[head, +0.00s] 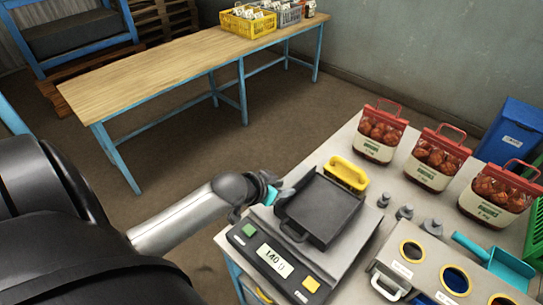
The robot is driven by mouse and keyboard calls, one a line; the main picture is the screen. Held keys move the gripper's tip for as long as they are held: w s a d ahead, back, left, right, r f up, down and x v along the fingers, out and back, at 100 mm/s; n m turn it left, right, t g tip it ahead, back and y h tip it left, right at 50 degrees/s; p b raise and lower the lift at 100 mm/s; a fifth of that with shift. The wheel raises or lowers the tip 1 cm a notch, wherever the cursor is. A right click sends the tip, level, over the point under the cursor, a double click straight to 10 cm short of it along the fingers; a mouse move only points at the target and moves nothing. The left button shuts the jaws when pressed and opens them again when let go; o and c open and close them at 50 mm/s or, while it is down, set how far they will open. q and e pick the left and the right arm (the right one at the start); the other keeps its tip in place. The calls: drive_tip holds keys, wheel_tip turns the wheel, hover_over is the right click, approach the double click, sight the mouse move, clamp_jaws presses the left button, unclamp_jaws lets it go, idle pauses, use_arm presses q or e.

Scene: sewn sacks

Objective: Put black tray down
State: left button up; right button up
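The black tray (322,208) is a shallow square pan with a loop handle at its front left edge. It is over the grey platform of the weighing scale (268,260); I cannot tell whether it rests fully on it. My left gripper (276,191) is at the tray's left corner, with teal on its fingers. The fingertips are small and partly hidden, so I cannot tell whether they are closed on the tray. The scale's display is lit. My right gripper is not in view.
A yellow handled item (346,173) is close behind the tray. Metal weights (404,212), red-topped sacks (436,158), a box with round holes (425,262) and a teal scoop (497,262) crowd the right side. A wooden table (170,80) with a yellow crate (247,22) stands behind.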

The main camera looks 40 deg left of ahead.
use_arm(q)
drive_tip(key=shift+v, duration=2.95)
